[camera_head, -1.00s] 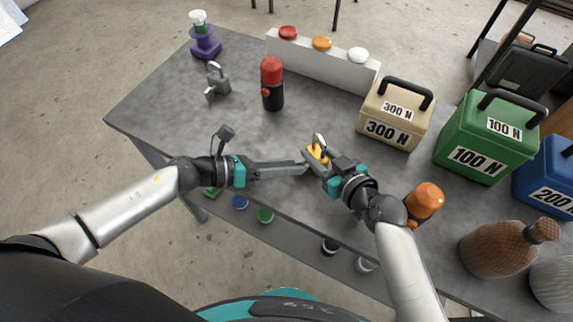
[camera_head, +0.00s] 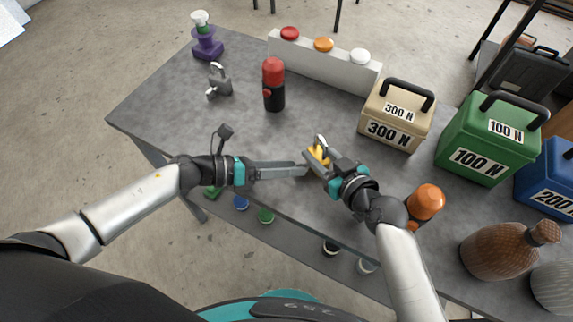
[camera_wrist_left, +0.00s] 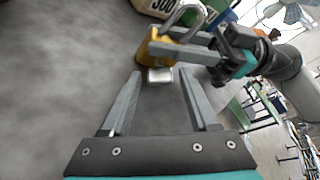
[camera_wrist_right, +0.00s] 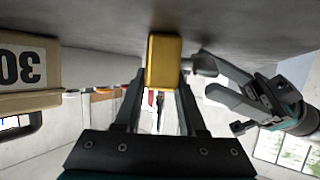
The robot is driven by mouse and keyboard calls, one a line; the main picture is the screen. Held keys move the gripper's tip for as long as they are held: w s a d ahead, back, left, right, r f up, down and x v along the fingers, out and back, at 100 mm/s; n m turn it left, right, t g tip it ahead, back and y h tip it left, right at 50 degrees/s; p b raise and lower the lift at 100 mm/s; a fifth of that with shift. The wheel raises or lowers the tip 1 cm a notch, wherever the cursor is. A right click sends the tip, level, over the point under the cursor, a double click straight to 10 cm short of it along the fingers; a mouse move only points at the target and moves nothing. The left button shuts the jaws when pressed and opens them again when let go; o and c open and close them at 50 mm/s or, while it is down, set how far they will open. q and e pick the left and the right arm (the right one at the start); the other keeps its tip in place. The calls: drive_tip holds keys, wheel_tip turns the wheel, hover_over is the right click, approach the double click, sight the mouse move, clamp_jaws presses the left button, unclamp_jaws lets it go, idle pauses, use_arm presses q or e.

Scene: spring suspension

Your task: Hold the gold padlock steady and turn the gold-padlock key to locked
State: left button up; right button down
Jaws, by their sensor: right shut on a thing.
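The gold padlock (camera_head: 319,154) is near the middle of the table, with its shackle pointing up. It also shows in the left wrist view (camera_wrist_left: 154,50) and the right wrist view (camera_wrist_right: 163,62). My right gripper (camera_head: 318,160) is shut on the padlock's body. The silver key head (camera_wrist_left: 160,76) sticks out on the side facing my left gripper, and a grey part of it shows in the right wrist view (camera_wrist_right: 203,65). My left gripper (camera_wrist_left: 161,74) is open, its fingertips on either side of the key head with small gaps. The key's turn position is unclear.
A grey padlock (camera_head: 219,82), a red-topped black cylinder (camera_head: 273,85) and a white button box (camera_head: 322,66) stand further back. A tan 300 N case (camera_head: 395,115) and a green case (camera_head: 488,140) are to the right. An orange-topped cylinder (camera_head: 425,202) is close to my right wrist.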

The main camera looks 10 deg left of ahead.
use_arm(q)
drive_tip(key=shift+o, duration=0.2)
drive_tip(key=shift+s+d+m+t+y, duration=0.15)
drive_tip(key=shift+m+t+y, duration=0.25)
drive_tip(key=shift+m+y, duration=0.55)
drive_tip(key=m, duration=0.1)
drive_tip(key=m+t, duration=0.1)
drive_tip(key=m+y, duration=0.1)
drive_tip(key=shift+s+d+r+t, duration=0.1)
drive_tip(key=shift+s+r+t, duration=0.1)
drive_tip(key=shift+s+t, duration=0.1)
drive_tip(key=v, duration=1.1)
drive_tip(key=shift+a, duration=0.35)
drive_tip(key=shift+s, duration=0.1)
